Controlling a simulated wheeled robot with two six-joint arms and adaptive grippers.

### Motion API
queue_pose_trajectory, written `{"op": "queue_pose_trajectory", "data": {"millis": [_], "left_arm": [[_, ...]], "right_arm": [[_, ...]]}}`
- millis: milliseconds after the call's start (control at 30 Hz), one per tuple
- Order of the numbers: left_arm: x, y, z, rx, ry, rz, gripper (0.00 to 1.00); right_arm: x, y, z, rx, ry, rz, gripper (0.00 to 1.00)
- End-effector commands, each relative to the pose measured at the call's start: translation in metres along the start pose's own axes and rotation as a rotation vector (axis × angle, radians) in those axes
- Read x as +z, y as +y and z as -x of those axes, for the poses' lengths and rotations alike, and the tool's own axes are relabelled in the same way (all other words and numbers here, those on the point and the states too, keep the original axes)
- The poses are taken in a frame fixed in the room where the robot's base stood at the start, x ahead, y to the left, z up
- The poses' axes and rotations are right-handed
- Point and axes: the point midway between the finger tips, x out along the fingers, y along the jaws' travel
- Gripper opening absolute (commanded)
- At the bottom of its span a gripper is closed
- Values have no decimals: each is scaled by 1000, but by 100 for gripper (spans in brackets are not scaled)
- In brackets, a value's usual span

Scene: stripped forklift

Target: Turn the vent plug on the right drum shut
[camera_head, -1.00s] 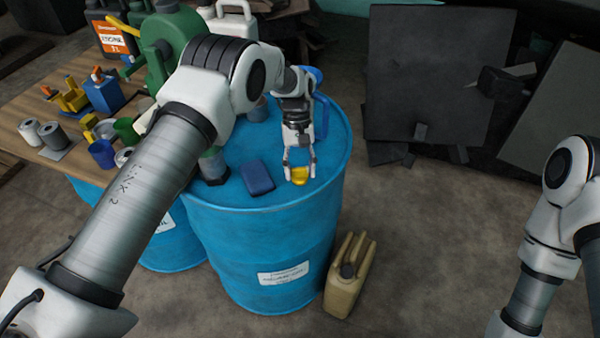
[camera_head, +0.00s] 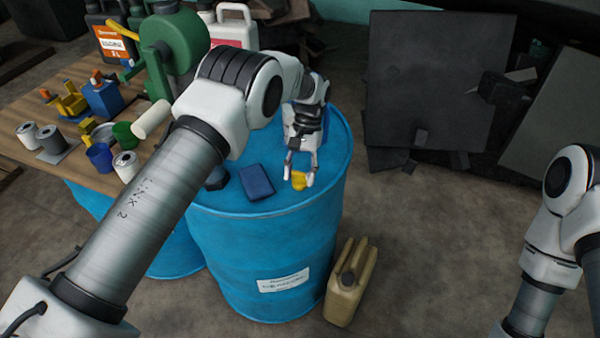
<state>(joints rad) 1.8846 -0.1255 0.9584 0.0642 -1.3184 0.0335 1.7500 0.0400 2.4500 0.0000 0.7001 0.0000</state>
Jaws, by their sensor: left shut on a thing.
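The right drum (camera_head: 265,245) is blue and stands upright, with a white label on its front. The yellow vent plug (camera_head: 299,181) is on the drum's top near the front right rim. My left gripper (camera_head: 299,180) reaches down over the drum top and is shut on the yellow plug, with one finger at each side. How deep the plug sits in the drum top cannot be seen. Of my right arm (camera_head: 560,230), only links show at the right edge; its gripper is out of view.
A dark blue block (camera_head: 257,182) lies on the drum top left of the plug. A tan jerrycan (camera_head: 351,281) stands on the floor right of the drum. A wooden table (camera_head: 50,175) with cans, cups and a green container (camera_head: 178,50) is at left. Dark panels (camera_head: 430,80) lean behind.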

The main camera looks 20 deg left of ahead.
Motion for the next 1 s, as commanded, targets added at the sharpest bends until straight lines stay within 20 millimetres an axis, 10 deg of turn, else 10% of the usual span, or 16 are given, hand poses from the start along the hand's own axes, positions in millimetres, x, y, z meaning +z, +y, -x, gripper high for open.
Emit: {"op": "queue_pose_trajectory", "data": {"millis": [233,267,333,733,1000], "left_arm": [[0,0,-1,0,-1,-1,15],[0,0,-1,0,0,-1,57],[0,0,-1,0,0,-1,75],[-1,0,9,1,4,0,75],[-2,0,73,1,7,0,75]], "right_arm": [[0,0,0,0,0,0,95],[0,0,0,0,0,0,95],[0,0,0,0,0,0,95],[0,0,0,0,0,0,95],[0,0,0,0,0,0,95]]}}
